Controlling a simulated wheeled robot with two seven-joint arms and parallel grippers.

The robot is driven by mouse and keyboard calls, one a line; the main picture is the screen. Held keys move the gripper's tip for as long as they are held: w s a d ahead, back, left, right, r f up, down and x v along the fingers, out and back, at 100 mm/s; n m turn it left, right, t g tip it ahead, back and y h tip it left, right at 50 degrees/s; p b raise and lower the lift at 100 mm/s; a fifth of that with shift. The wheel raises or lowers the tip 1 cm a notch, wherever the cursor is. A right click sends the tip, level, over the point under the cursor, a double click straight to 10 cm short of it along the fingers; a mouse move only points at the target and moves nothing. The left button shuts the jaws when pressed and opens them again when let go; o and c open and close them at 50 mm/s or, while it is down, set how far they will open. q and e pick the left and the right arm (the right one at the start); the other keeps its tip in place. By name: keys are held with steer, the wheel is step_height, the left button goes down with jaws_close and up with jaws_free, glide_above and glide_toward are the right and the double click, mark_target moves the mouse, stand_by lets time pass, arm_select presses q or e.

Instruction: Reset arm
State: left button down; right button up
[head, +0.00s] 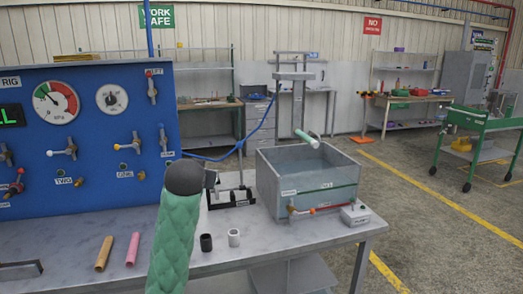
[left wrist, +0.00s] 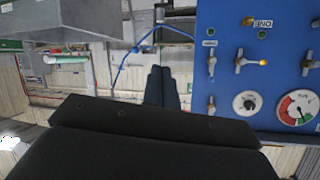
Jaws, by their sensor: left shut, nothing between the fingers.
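My left arm, in a green padded sleeve, rises from the bottom of the head view. Its dark wrist hides most of my left gripper (head: 212,180), which points away over the bench. In the left wrist view, which is turned upside down, the two dark fingers of this gripper (left wrist: 161,72) lie together with nothing between them. The fingers are apart from the blue panel (head: 85,150), which also shows in the left wrist view (left wrist: 285,60). My right gripper is in neither view.
A grey water tank (head: 268,180) stands on the bench (head: 255,240) right of my arm. A black cup (head: 206,243), a white cup (head: 234,238), an orange tube (head: 103,252) and a pink tube (head: 132,249) are nearby. A blue hose (head: 245,140) hangs behind.

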arm_select(q)
steer(key=s+d+f+g+h, duration=0.1)
steer(key=s+f+g, duration=0.4)
steer(key=s+f, duration=1.9)
steer(key=s+d+f+g+h, duration=0.1)
steer(key=s+f+g, duration=0.5)
steer(key=s+f, duration=1.8)
steer(key=shift+s+d+m+h, duration=0.3)
steer(key=shift+s+d+h, duration=0.1)
steer(key=shift+s+d, duration=0.45)
